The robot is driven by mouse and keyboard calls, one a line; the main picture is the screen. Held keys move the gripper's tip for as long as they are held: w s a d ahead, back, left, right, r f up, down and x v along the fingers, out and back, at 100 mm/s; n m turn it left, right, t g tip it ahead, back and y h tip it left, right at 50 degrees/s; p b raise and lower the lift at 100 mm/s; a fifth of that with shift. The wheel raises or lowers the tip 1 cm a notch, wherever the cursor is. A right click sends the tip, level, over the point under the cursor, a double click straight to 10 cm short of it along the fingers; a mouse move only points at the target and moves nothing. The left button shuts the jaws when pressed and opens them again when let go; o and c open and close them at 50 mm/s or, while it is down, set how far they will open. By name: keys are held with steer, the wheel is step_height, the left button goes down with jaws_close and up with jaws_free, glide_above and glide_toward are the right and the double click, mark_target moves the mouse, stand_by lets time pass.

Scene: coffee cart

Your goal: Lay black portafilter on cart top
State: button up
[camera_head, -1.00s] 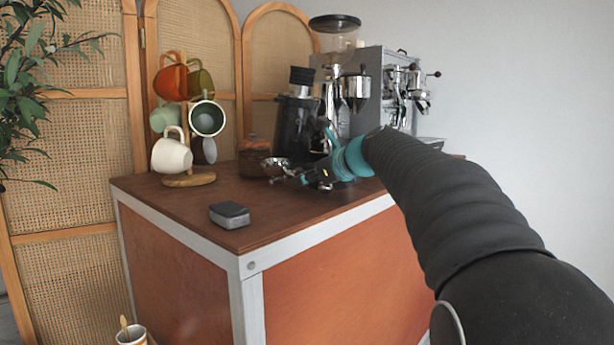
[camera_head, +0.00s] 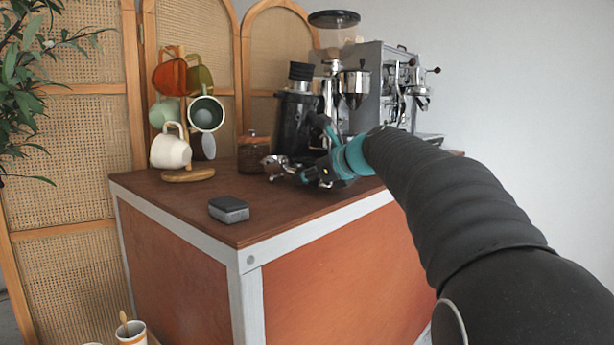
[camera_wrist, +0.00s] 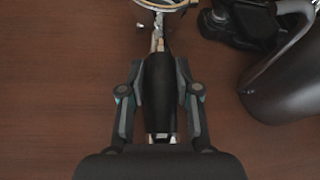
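The black portafilter (camera_wrist: 160,88) lies lengthwise between the two fingers of my gripper (camera_wrist: 160,80) in the wrist view. The pads sit against both sides of its black handle, so my gripper looks shut on it. Its metal neck and ring point away, with the ring cut off by the top edge. In the head view its metal head (camera_head: 276,164) is low over the brown cart top (camera_head: 185,200), and my gripper (camera_head: 318,172) is at its handle. I cannot tell whether the portafilter touches the top.
The espresso machine (camera_head: 400,90) is at the back right. A mug stand (camera_head: 188,175) is at the left, and a grey-black box (camera_head: 229,209) is near the front corner. Wood between them is clear.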

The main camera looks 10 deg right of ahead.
steer(key=o, duration=0.4)
steer(key=shift+r, duration=0.1)
steer(key=shift+o, duration=0.3)
steer(key=v, duration=1.2)
steer(key=shift+s, duration=0.1)
